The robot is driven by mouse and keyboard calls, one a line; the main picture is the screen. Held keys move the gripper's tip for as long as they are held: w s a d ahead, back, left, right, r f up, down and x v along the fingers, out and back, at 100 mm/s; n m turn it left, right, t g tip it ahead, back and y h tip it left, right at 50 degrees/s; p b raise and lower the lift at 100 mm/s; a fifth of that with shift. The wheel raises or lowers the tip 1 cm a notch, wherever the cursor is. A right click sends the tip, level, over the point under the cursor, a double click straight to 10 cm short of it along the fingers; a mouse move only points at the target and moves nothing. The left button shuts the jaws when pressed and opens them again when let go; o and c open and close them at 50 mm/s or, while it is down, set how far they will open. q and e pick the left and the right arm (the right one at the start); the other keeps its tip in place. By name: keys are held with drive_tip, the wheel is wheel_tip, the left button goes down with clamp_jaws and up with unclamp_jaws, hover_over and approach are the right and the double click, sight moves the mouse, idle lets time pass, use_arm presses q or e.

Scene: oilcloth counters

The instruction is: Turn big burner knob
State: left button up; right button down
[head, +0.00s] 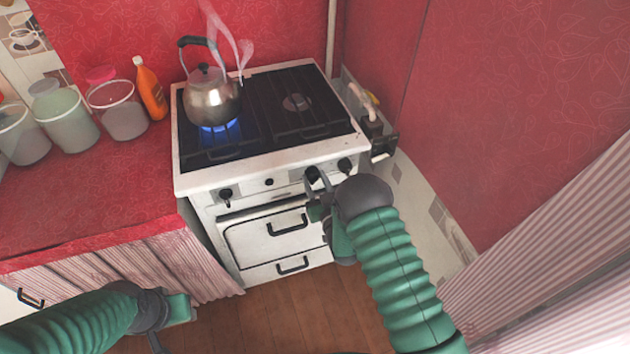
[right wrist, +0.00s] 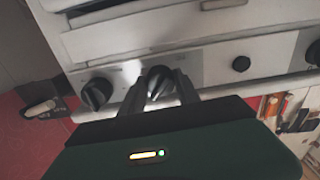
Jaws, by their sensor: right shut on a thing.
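The white stove (head: 255,163) has a front panel with black knobs. My right gripper (head: 314,188) is at the panel, shut on the gripped knob (head: 313,174), the second large one from the right. In the right wrist view this knob (right wrist: 159,80) sits between the two fingers (right wrist: 158,91). The rightmost knob (head: 345,164) is free beside it; it also shows in the right wrist view (right wrist: 97,93). Another large knob (head: 226,195) is at the panel's left. My left gripper (head: 165,312) is low at the left, away from the stove; its jaw state is unclear.
A steaming kettle (head: 213,100) stands over a lit blue flame (head: 222,128) on the left side of the stove top. A small black button (head: 269,182) is mid-panel. Oven handles (head: 287,225) are below. Jars (head: 118,112) and an orange bottle (head: 151,92) stand on the red counter (head: 80,200).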

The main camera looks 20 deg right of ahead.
drive_tip(key=n+b, duration=0.1)
drive_tip(key=n, duration=0.3)
drive_tip(key=shift+f, duration=0.15)
drive_tip(key=shift+n+b, duration=0.5)
drive_tip(key=shift+n, duration=1.8)
drive_tip(key=shift+s, duration=0.1)
drive_tip(key=c, duration=0.9)
unclamp_jaws()
drive_tip(key=s, duration=1.6)
drive_tip(key=shift+s+d, duration=0.3)
drive_tip(key=shift+s, duration=0.05)
